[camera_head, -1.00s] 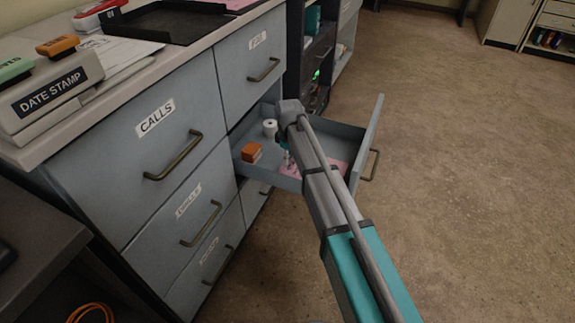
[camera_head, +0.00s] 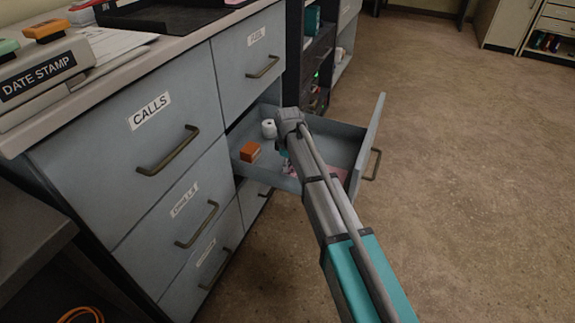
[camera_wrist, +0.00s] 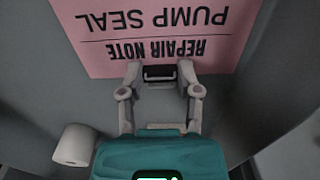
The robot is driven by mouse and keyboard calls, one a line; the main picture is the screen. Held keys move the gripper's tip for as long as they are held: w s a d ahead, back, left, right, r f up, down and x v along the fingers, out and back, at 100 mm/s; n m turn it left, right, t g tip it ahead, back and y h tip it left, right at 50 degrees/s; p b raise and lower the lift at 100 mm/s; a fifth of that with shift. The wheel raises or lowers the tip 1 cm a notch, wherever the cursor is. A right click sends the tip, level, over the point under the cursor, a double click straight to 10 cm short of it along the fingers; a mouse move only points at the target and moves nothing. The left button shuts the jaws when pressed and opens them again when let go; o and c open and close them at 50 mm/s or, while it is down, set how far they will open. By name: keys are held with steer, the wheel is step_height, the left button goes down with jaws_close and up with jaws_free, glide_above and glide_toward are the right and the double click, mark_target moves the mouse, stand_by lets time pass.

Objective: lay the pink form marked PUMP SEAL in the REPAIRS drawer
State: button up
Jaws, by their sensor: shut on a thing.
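The pink form (camera_wrist: 165,30) reads REPAIR NOTE and PUMP SEAL, upside down in the wrist view. My gripper (camera_wrist: 159,73) is shut on its near edge. An open grey drawer (camera_head: 373,135) stands out from the cabinet, and my gripper is down inside it with the form. In the head view my arm hides most of the form and the gripper; only bits of pink show. I cannot tell whether the form touches the drawer floor. No label shows on the open drawer's front from here.
A white roll (camera_head: 269,128) and an orange box (camera_head: 250,151) sit in the drawer's left part; the roll (camera_wrist: 75,145) is near my gripper in the wrist view. Closed drawers, including CALLS (camera_head: 149,111), are at left. The floor at right is clear.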

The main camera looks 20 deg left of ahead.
steer(key=o, duration=1.1)
steer(key=shift+f, duration=0.1)
steer(key=shift+c, duration=0.2)
step_height(320, 180, up, 12)
steer(key=p, duration=1.2)
